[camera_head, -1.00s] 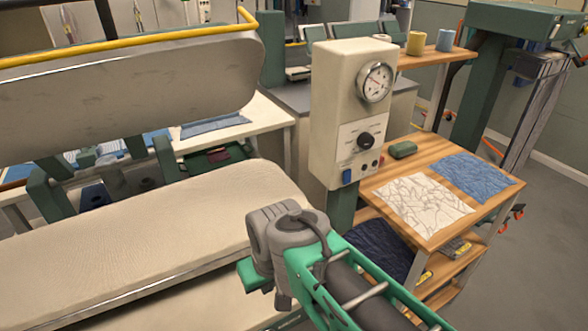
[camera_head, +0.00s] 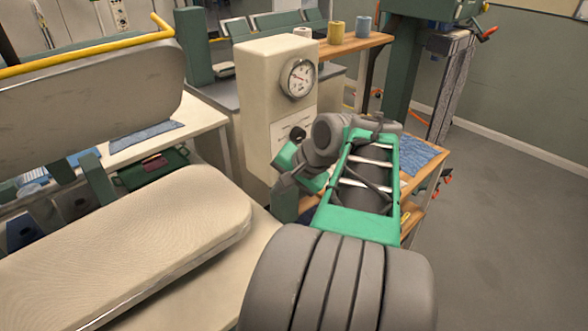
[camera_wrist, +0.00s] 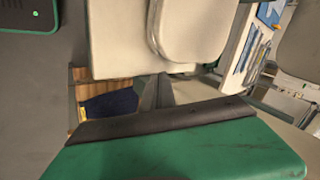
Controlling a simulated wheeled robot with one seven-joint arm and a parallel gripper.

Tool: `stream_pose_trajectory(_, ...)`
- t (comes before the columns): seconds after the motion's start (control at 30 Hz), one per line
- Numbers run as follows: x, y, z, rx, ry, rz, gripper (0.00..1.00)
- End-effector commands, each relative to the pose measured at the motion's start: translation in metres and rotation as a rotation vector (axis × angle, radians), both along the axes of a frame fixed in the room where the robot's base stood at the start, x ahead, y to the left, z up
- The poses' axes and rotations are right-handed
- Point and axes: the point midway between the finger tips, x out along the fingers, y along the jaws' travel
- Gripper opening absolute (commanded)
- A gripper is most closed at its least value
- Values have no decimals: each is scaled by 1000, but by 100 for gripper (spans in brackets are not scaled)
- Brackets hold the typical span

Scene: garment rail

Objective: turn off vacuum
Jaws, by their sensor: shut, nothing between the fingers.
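The cream control box (camera_head: 262,110) stands on a post in the middle of the head view. Its round gauge (camera_head: 298,78) shows clearly, and the black knob (camera_head: 297,133) shows just above my gripper. My gripper (camera_head: 285,157) is the green end at the box's lower front; it is shut with nothing held. I cannot tell whether it touches the box. The lower part of the panel, with the blue switch, is hidden behind my gripper and wrist. The wrist view shows a green gripper part with a dark edge, but no switch I can make out.
The padded cream pressing board (camera_head: 130,240) lies at left under a raised press head (camera_head: 90,100). A wooden cart (camera_head: 432,180) with a blue cloth (camera_head: 418,153) is partly hidden behind my arm. Open grey floor (camera_head: 510,240) lies at right.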

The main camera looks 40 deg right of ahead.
Motion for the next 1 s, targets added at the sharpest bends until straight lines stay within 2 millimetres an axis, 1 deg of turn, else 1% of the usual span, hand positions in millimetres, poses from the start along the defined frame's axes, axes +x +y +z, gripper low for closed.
stream_pose_trajectory(0.03,-15,-32,13,50,-28,-103,0)
stream_pose_trajectory(0.1,-32,-60,25,111,-67,-204,0)
stream_pose_trajectory(0.2,-51,-83,36,166,-102,-293,0)
stream_pose_trajectory(0.23,-54,-87,38,175,-109,-308,0)
stream_pose_trajectory(0.33,-59,-91,40,189,-118,-327,0)
stream_pose_trajectory(0.57,-58,-90,39,188,-117,-325,0)
stream_pose_trajectory(0.67,-55,-90,36,189,-117,-323,0)
stream_pose_trajectory(0.77,-47,-89,27,191,-117,-322,0)
stream_pose_trajectory(1.0,-12,-87,-11,192,-114,-320,0)
